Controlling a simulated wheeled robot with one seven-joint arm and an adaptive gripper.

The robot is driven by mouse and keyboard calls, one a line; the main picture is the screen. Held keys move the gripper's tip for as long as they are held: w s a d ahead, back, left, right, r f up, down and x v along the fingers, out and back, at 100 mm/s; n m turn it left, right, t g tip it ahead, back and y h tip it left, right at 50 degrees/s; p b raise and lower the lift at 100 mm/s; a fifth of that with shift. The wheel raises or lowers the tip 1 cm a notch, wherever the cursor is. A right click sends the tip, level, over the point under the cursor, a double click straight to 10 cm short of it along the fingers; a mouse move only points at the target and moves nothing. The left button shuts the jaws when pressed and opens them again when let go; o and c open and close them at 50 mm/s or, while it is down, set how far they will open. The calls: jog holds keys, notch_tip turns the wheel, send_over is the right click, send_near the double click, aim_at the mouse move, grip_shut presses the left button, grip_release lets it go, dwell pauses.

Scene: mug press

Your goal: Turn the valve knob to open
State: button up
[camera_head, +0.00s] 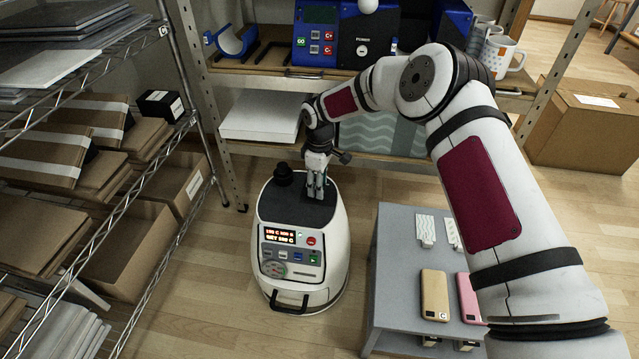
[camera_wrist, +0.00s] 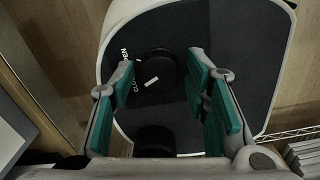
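In the wrist view, a round black knob (camera_wrist: 158,68) with a white pointer mark stands on a dark panel. White lettering, seemingly OPEN and CLOSE, lies on its left side. The knob appears between my gripper's teal-padded fingers (camera_wrist: 161,80), with gaps on both sides. In the head view, my gripper (camera_head: 318,194) points down over the dark top of a white rounded machine (camera_head: 331,232). The marked knob is not clear there, perhaps hidden by my fingers. The fingertips' height above the panel cannot be told.
A second black cylinder (camera_wrist: 155,139) sits lower in the wrist view. A black cap (camera_head: 284,176) stands left of my gripper in the head view. A wire shelf (camera_head: 150,170) is left; a low grey table (camera_head: 393,255) with phones is right. Floor in front is clear.

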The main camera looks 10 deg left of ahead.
jog(key=c, duration=0.7)
jog(key=m, duration=0.4)
jog(key=shift+m+p, duration=0.4)
jog(key=m, duration=0.5)
jog(key=o, duration=1.2)
jog(key=shift+c, duration=0.2)
